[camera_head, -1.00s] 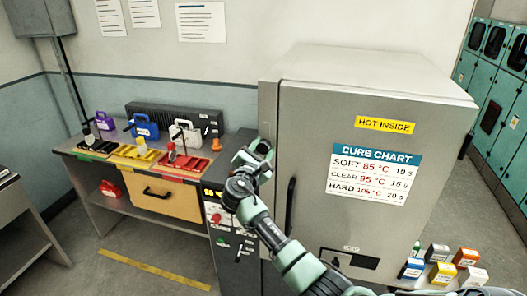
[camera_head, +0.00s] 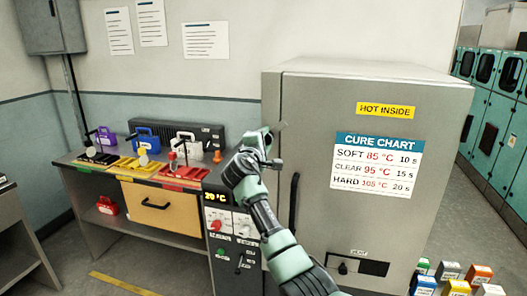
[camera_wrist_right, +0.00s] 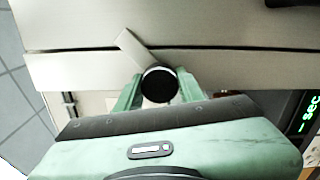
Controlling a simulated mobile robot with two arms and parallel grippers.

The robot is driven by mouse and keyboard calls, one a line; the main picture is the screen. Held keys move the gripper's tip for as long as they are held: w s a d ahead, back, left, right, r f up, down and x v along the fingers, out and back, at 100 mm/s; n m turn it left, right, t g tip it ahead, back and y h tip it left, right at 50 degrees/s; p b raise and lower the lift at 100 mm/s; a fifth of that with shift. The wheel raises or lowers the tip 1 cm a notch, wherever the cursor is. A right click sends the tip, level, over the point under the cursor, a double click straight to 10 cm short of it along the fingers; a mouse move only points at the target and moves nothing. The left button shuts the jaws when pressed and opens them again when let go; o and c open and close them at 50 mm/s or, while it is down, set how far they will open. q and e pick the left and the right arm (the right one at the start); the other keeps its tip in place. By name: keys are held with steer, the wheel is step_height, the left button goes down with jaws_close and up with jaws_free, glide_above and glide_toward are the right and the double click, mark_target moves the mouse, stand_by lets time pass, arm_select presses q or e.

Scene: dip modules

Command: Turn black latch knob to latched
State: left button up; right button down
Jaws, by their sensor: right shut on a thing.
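The black latch knob (camera_wrist_right: 158,84) is a round black disc between the two green fingers of my right gripper in the right wrist view. My right gripper (camera_head: 268,142) is shut on it at the left edge of the grey oven door. A flat grey latch bar (camera_wrist_right: 134,46) sticks out from behind the knob and lies at a slant over the door seam. The bar's tip (camera_head: 281,126) also shows past the gripper in the head view. The knob itself is hidden by the gripper there. My left gripper is not in view.
The grey oven (camera_head: 300,90) carries a cure chart (camera_head: 376,165) and a black door handle (camera_head: 293,200). A control panel (camera_head: 222,235) stands left of it. A bench with coloured trays (camera_head: 137,166) is further left. Coloured boxes (camera_head: 450,275) stand at lower right.

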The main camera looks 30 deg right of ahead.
steer(key=m+b, duration=0.4)
steer(key=shift+f+m, duration=0.3)
steer(key=m+b, duration=0.3)
steer(key=shift+r, duration=0.15)
steer(key=shift+m+b, duration=0.35)
steer(key=shift+m, duration=0.15)
steer(key=shift+r, duration=0.1)
steer(key=c, duration=0.9)
jaws_free()
